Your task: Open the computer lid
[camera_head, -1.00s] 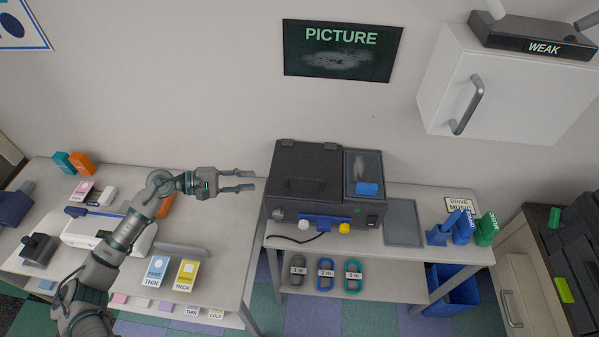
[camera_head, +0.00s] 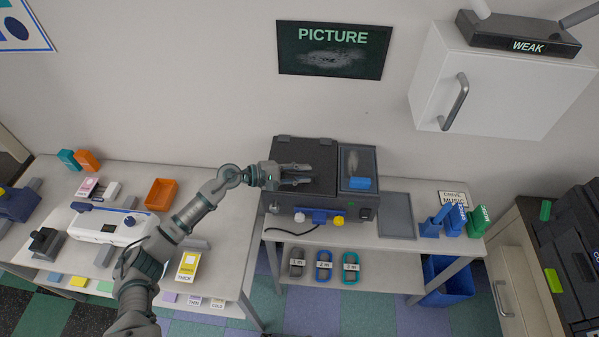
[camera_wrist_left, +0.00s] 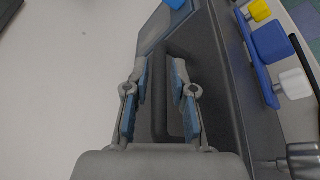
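The computer is a dark grey box (camera_head: 290,208) on the right-hand table. Its lid (camera_head: 300,150) is down and flat. My left gripper (camera_head: 311,174) is over the lid, with its fingers parted. In the left wrist view, a dark handle bar (camera_wrist_left: 160,90) on the lid lies between the two fingers of my left gripper (camera_wrist_left: 160,68), with a gap on each side. In the head view the gripper hides the handle. My right gripper is not in view.
A panel with a blue block (camera_head: 360,183) is right of the lid. White and yellow knobs and a blue bar (camera_head: 320,217) are on the computer's front. A grey tray (camera_head: 397,215) lies to its right. A white wall cabinet (camera_head: 500,85) hangs at upper right.

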